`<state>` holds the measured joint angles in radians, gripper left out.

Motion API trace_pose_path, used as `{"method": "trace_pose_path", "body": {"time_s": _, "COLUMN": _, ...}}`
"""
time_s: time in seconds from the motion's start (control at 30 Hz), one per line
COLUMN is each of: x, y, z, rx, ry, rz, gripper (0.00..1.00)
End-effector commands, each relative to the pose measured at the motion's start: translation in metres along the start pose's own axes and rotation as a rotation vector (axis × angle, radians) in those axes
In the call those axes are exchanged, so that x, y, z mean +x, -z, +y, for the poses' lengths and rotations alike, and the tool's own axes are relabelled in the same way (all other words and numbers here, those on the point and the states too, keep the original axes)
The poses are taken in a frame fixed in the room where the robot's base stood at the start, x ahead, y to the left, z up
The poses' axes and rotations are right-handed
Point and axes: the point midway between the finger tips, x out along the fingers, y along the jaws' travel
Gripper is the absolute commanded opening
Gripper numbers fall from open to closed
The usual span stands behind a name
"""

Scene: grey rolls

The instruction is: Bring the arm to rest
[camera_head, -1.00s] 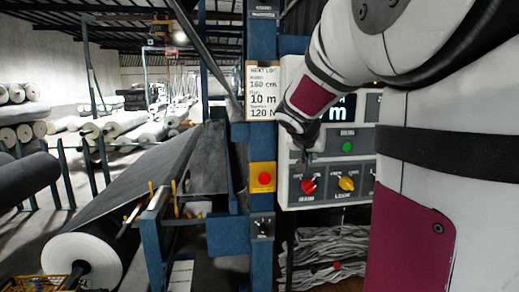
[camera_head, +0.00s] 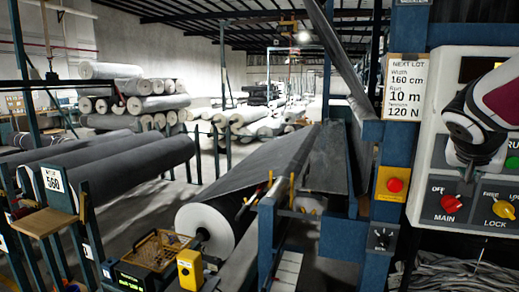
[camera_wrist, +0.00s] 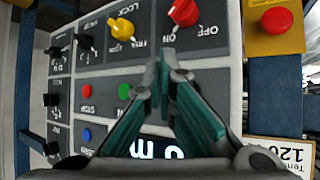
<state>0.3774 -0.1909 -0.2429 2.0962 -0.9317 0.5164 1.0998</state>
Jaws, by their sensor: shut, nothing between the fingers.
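My gripper (camera_head: 468,172) is at the right of the head view, in front of the white-framed control panel (camera_head: 424,150), just above the red MAIN knob (camera_head: 449,203). In the wrist view my gripper (camera_wrist: 165,62) has its teal fingers together with nothing between them. They point at the panel between the red MAIN knob (camera_wrist: 184,13) and the green button (camera_wrist: 124,91), and I see no clear contact. The yellow LOCK knob (camera_wrist: 122,30) is beside them. Most of my arm is outside the head view.
A blue post beside the panel carries a red button on a yellow plate (camera_head: 391,184) and a NEXT LOT card (camera_head: 405,88). A large grey roll (camera_head: 212,222) feeds a sheet at the centre. Racks of rolls (camera_head: 95,165) stand left. Pale floor shows between them.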

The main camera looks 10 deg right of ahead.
Motion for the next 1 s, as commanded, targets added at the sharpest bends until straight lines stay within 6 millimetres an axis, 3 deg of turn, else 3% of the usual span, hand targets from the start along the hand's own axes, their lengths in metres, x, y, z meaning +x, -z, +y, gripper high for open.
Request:
{"method": "trace_pose_path", "body": {"time_s": 0.17, "x": -0.042, "y": -0.048, "z": -0.026, "rx": -0.107, "ry": 0.086, "rz": -0.090, "gripper": 0.00}}
{"method": "trace_pose_path", "body": {"time_s": 0.4, "x": -0.138, "y": -0.176, "z": -0.060, "rx": -0.436, "ry": 0.335, "rz": -0.306, "gripper": 0.00}}
{"method": "trace_pose_path", "body": {"time_s": 0.6, "x": -0.203, "y": -0.268, "z": -0.060, "rx": -0.707, "ry": 0.554, "rz": -0.429, "gripper": 0.00}}
{"method": "trace_pose_path", "body": {"time_s": 0.7, "x": -0.223, "y": -0.295, "z": -0.057, "rx": -0.793, "ry": 0.630, "rz": -0.461, "gripper": 0.00}}
{"method": "trace_pose_path", "body": {"time_s": 0.8, "x": -0.233, "y": -0.309, "z": -0.054, "rx": -0.842, "ry": 0.671, "rz": -0.476, "gripper": 0.00}}
{"method": "trace_pose_path", "body": {"time_s": 1.0, "x": -0.236, "y": -0.313, "z": -0.054, "rx": -0.856, "ry": 0.684, "rz": -0.482, "gripper": 0.00}}
